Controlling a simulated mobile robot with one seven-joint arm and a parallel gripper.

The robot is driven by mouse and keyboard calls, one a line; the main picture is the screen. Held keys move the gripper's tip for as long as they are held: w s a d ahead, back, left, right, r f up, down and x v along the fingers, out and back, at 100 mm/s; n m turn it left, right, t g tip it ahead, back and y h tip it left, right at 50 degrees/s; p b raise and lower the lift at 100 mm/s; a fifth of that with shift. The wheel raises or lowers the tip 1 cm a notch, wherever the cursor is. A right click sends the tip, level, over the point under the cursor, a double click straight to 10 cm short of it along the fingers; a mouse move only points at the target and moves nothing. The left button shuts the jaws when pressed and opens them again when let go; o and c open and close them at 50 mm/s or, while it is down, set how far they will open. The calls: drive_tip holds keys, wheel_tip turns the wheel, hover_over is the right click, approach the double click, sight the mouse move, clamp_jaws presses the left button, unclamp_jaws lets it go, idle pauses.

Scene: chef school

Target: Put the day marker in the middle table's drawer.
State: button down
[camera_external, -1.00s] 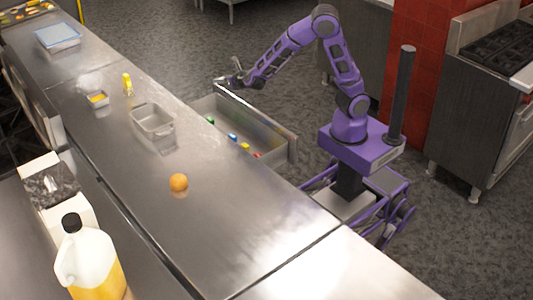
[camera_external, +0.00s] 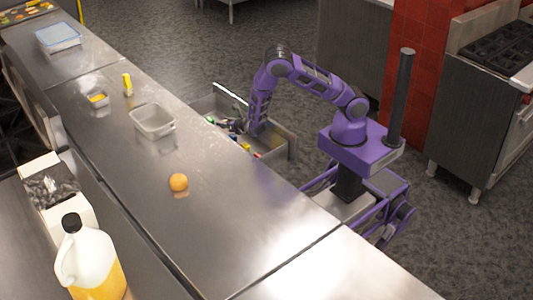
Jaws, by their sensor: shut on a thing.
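The middle table (camera_external: 215,225) is a long steel counter. Its drawer (camera_external: 283,147) is pulled out on the side facing my base. My gripper (camera_external: 226,125) is low, inside or just above the open drawer, and points down to the left. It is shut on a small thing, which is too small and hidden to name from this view. Small coloured pieces lie in the drawer: green (camera_external: 210,120), yellow (camera_external: 246,147) and red (camera_external: 256,155). My forearm covers part of the drawer. I cannot tell which thing is the day marker.
On the counter are an orange (camera_external: 178,182), an empty steel pan (camera_external: 153,123), a small pan with yellow contents (camera_external: 97,99), a yellow bottle (camera_external: 127,84) and a blue-lidded box (camera_external: 58,38). A jug (camera_external: 90,262) stands nearest. The floor beyond the drawer is clear.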

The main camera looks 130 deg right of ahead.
drive_tip(key=shift+f+b, duration=0.3)
drive_tip(key=shift+f, duration=1.8)
drive_tip(key=shift+f, duration=0.1)
drive_tip(key=shift+f, duration=0.15)
drive_tip(key=shift+c, duration=2.1)
unclamp_jaws()
drive_tip(key=shift+r, duration=0.4)
drive_tip(key=p+v, duration=0.1)
drive_tip(key=v, duration=1.1)
drive_tip(key=shift+f, duration=0.1)
